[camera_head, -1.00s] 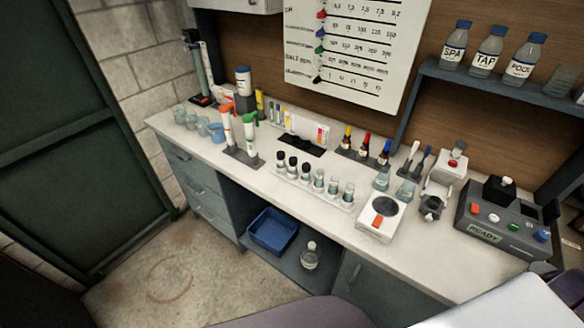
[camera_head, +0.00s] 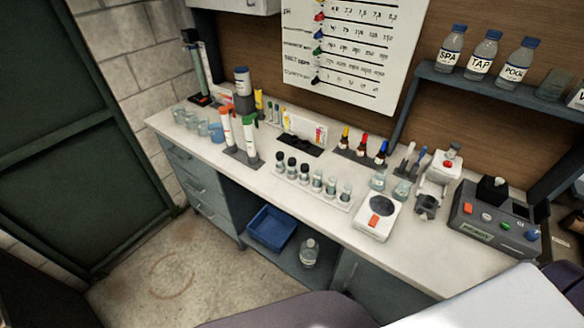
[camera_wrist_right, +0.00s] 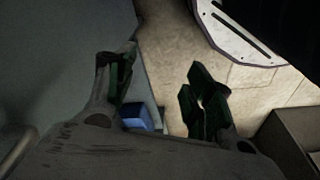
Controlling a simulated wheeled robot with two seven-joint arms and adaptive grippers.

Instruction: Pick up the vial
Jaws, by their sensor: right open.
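Several small vials stand upright in a row in a pale rack (camera_head: 312,196) in the middle of the counter. Some, such as the near-left vial (camera_head: 292,166), have black caps, and the vials at the right end, such as this one (camera_head: 346,193), look clear with greyish tops. Which one is the task's vial I cannot tell. My right gripper (camera_wrist_right: 160,78) shows only in the right wrist view, open with nothing between its fingers, over the floor beside a cabinet front. No vial shows in that view. My left gripper is in neither view.
On the counter (camera_head: 395,245), a white device (camera_head: 378,217) sits right of the rack, with a grey button box (camera_head: 495,222) farther right. Two tall tubes (camera_head: 249,133) stand behind left. Dropper bottles (camera_head: 363,146) stand behind. A blue bin (camera_head: 271,228) lies below, also in the wrist view (camera_wrist_right: 137,116).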

